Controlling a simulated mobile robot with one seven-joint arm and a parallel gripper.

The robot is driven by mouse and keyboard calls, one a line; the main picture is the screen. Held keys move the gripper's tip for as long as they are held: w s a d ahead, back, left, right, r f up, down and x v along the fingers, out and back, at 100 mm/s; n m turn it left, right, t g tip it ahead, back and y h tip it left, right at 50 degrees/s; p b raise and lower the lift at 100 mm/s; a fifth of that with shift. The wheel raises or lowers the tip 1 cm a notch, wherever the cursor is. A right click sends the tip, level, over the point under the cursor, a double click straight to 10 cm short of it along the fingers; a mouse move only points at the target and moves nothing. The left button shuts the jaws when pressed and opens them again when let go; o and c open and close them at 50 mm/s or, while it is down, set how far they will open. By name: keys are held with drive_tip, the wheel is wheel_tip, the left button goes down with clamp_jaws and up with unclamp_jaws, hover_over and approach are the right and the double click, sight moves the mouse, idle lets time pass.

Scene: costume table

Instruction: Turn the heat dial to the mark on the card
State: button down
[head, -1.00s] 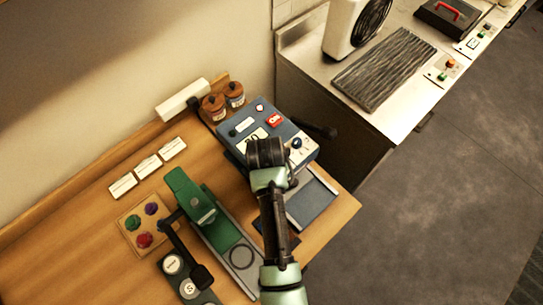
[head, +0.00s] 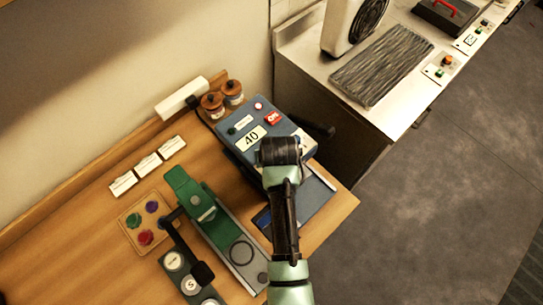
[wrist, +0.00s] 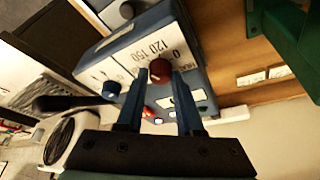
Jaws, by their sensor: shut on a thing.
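The blue heat-press style box (head: 236,152) stands at the back right of the wooden table. A white card or plate (head: 252,138) on its top reads "40". In the wrist view the white dial panel (wrist: 143,48) shows "0", "120", "150" and part of a heat label. The dark red heat dial (wrist: 160,70) sits on it, between the tips of my gripper (wrist: 161,76). My gripper is shut on the dial. In the head view my wrist hides the dial and most of the panel. The dial's pointer cannot be made out.
A dark blue knob (wrist: 111,90) is beside the dial. A red switch (head: 273,118) is on the box top. A green press (head: 205,208) stands to the left, with coloured knobs (head: 145,238) beyond. Two brown-lidded jars (head: 213,104) stand behind the box.

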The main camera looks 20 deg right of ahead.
drive_tip(key=c, duration=0.5)
unclamp_jaws()
drive_tip(key=shift+c, duration=0.2)
drive_tip(key=b+v, duration=0.3)
drive_tip(key=v, duration=1)
drive_tip(key=w+a+r+t+b, duration=0.2)
drive_tip(key=w+r+t, duration=0.2)
drive_tip(key=r, duration=0.3)
drive_tip(key=w+a+r+n+t+h+b, duration=0.1)
drive_tip(key=w+r+t+b, duration=0.25)
drive_tip(key=r, duration=0.35)
drive_tip(key=w+a+r+t+b, duration=0.2)
drive_tip(key=w+r+t, duration=0.25)
drive_tip(key=r, duration=0.35)
drive_tip(key=s+a+r+t+b, duration=0.1)
drive_tip(key=s+a+r+t, duration=0.1)
drive_tip(key=r, duration=0.5)
drive_tip(key=s+a+r+n+t+y+b, duration=0.1)
drive_tip(key=s+a+r+t+b, duration=0.1)
drive_tip(key=s+r+t, duration=0.3)
drive_tip(key=s+a+r+n+t+y+b, duration=0.1)
drive_tip(key=s+a+r+t, duration=0.2)
drive_tip(key=r, duration=0.7)
drive_tip(key=shift+s+a+t, duration=0.2)
drive_tip(key=shift+s+t, duration=0.4)
drive_tip(key=shift+s, duration=0.6)
